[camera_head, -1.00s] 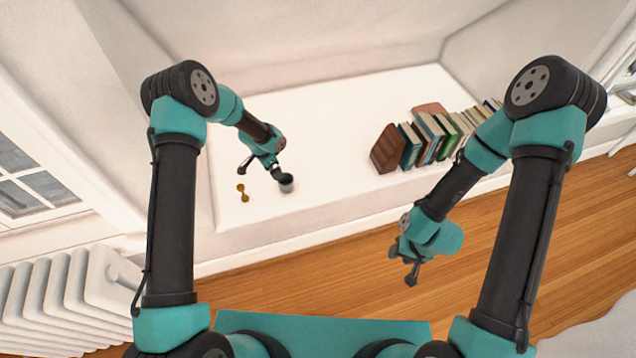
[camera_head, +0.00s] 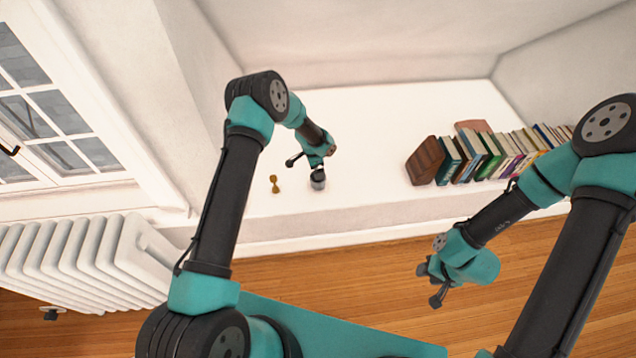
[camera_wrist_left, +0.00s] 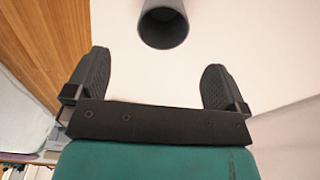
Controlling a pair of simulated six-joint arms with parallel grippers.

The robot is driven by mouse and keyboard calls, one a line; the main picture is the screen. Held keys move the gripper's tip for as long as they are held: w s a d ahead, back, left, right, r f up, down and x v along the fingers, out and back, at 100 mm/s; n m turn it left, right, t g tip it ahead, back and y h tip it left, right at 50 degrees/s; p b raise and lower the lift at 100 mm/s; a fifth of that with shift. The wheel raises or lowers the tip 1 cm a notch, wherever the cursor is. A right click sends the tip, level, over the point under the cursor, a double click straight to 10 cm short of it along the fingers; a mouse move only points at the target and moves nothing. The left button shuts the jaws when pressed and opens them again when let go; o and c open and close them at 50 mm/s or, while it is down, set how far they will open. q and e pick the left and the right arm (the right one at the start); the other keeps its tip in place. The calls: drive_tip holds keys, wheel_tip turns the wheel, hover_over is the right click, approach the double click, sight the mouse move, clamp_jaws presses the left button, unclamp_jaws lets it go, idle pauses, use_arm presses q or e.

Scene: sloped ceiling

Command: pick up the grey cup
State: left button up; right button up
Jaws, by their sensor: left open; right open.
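The grey cup (camera_head: 318,183) stands on the white ledge, near its front edge. In the left wrist view the cup (camera_wrist_left: 164,26) is at the top centre, just beyond the fingers, its dark opening showing. My left gripper (camera_head: 305,165) is over the ledge beside the cup, partly covering it in the head view. In the wrist view its two fingers (camera_wrist_left: 158,78) are wide apart with nothing between them. My right gripper (camera_head: 430,284) is open and empty, out over the wooden floor in front of the ledge.
A small gold hourglass-shaped object (camera_head: 274,184) stands left of the cup. A row of books (camera_head: 490,158) with a brown wooden end (camera_head: 425,161) stands to the right on the ledge (camera_head: 372,120). A white radiator (camera_head: 85,255) is at the left. The ledge between cup and books is clear.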

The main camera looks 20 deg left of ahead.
use_arm(q)
drive_tip(key=f, duration=0.5)
drive_tip(key=shift+w+d+f, duration=0.2)
drive_tip(key=shift+d+f, duration=0.1)
drive_tip(key=shift+f, duration=0.05)
drive_tip(key=shift+f, duration=0.2)
drive_tip(key=shift+w+d+f, duration=0.1)
drive_tip(key=shift+w+f, duration=0.1)
drive_tip(key=shift+f, duration=1.05)
drive_tip(key=shift+w+d+f, duration=0.1)
drive_tip(key=shift+w+f, duration=0.05)
drive_tip(key=shift+f, duration=1.05)
drive_tip(key=c, duration=1)
